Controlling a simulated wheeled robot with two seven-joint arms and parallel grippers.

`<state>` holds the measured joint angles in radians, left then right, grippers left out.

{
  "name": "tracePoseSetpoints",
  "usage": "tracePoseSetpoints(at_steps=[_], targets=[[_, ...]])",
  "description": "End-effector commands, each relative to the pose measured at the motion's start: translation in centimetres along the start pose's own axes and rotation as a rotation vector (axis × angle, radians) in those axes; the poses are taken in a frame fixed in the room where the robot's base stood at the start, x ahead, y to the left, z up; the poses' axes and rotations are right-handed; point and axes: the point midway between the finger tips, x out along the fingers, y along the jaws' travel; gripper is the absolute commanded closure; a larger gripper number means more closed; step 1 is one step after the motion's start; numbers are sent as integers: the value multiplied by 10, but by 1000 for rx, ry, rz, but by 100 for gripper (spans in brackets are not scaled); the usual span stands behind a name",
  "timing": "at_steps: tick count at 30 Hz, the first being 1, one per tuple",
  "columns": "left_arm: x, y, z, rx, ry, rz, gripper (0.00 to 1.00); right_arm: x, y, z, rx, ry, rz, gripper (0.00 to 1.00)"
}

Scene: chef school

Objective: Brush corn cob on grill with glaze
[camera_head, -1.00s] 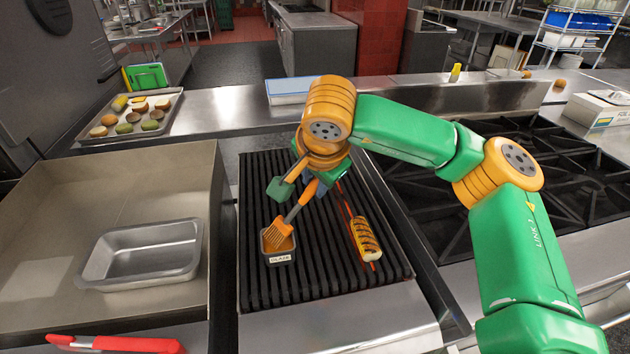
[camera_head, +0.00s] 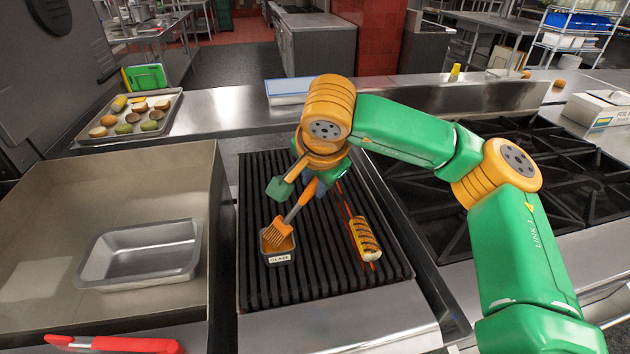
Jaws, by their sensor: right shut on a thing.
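A small glaze container (camera_head: 279,257) with a "GLAZE" label stands on the grill to the left of the cob. My right gripper (camera_head: 296,186) is shut on the orange-handled brush (camera_head: 291,217). The brush tilts down to the left, with its orange bristles at the container's opening. How deep the bristles sit is hard to tell. The gripper's fingers are partly hidden by my wrist. My left gripper is not in view.
A metal pan (camera_head: 140,254) sits on the flat surface left of the grill. A tray of vegetables (camera_head: 128,114) stands at the back left. A red-handled tool (camera_head: 118,344) lies at the front left. Black stove grates (camera_head: 480,205) are to the right, under my arm.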

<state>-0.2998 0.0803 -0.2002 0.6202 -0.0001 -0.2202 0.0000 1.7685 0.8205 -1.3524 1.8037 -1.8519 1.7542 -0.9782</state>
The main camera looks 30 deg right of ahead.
Motion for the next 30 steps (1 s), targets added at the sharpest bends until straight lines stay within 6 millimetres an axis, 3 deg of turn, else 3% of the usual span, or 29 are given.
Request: tracePoseSetpoints(at_steps=[19,30], targets=[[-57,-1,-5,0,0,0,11,-61,-27,-20,0,0,1,100],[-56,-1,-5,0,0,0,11,-61,-27,-20,0,0,0,100]])
